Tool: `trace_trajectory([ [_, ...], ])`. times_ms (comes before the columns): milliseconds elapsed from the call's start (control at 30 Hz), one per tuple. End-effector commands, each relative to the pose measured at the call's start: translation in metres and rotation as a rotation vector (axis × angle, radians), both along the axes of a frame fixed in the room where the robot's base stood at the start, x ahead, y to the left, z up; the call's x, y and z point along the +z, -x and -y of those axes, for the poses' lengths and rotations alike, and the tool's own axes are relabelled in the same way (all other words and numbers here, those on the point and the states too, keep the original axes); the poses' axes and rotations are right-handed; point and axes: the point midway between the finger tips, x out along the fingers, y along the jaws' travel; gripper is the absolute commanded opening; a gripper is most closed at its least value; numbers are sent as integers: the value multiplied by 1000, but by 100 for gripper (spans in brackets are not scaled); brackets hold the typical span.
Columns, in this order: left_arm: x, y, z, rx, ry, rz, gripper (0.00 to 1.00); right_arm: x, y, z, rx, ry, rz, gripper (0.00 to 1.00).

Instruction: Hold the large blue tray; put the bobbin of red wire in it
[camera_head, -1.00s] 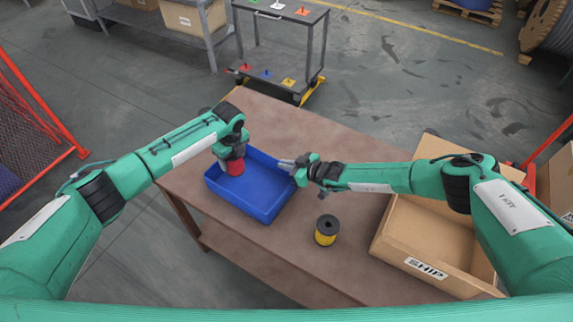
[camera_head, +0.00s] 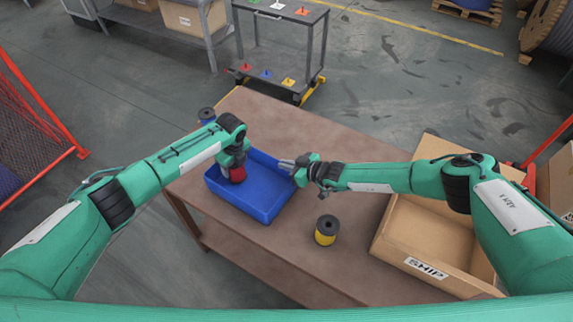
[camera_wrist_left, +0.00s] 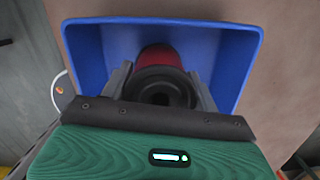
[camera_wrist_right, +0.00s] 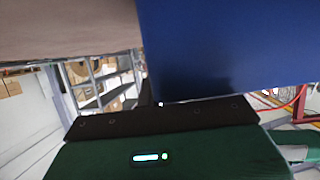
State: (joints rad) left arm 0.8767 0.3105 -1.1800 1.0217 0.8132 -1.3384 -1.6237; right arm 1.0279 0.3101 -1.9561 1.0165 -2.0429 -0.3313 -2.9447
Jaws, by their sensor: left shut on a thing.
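The large blue tray (camera_head: 262,207) stands on the brown table. The red wire bobbin (camera_head: 238,174) is upright inside its left part. My left gripper (camera_head: 236,163) is shut on this bobbin from above; the left wrist view shows its fingers (camera_wrist_left: 162,90) on both sides of the black flange, with the red winding (camera_wrist_left: 160,56) within the tray walls (camera_wrist_left: 228,60). Whether the bobbin touches the tray floor I cannot tell. My right gripper (camera_head: 287,165) is at the tray's right rim. In the right wrist view the tray wall (camera_wrist_right: 230,50) is close and hides its fingertips.
A yellow wire bobbin (camera_head: 326,230) stands on the table right of the tray. A blue one (camera_head: 206,115) is at the far left edge behind my left arm. An open cardboard box (camera_head: 410,240) marked SHIP is on the right. The table behind the tray is clear.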

Motion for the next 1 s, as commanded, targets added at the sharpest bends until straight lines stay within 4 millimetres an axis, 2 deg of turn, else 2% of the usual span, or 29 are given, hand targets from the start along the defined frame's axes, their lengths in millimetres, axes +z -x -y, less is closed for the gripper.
trace_trajectory([
  [333, -13, 0, 0, 0, 0, 0, 28, 0, 0, 0, 0, 0, 0, 0],
  [700, -15, 0, 0, -1, 0, 1, 28, 0, 0, 0, 0, 0, 0, 0],
  [733, -15, 0, 0, -1, 0, 1, 67, 0, 0, 0, 0, 0, 0, 0],
  [800, -15, 0, 0, -1, 0, 1, 81, 0, 0, 0, 0, 0, 0, 0],
  [833, -15, 0, 0, -1, -1, 1, 86, 0, 0, 0, 0, 0, 0, 0],
  [1000, -15, 0, 0, -1, 0, 0, 86, 0, 0, 0, 0, -1, 1, 0],
])
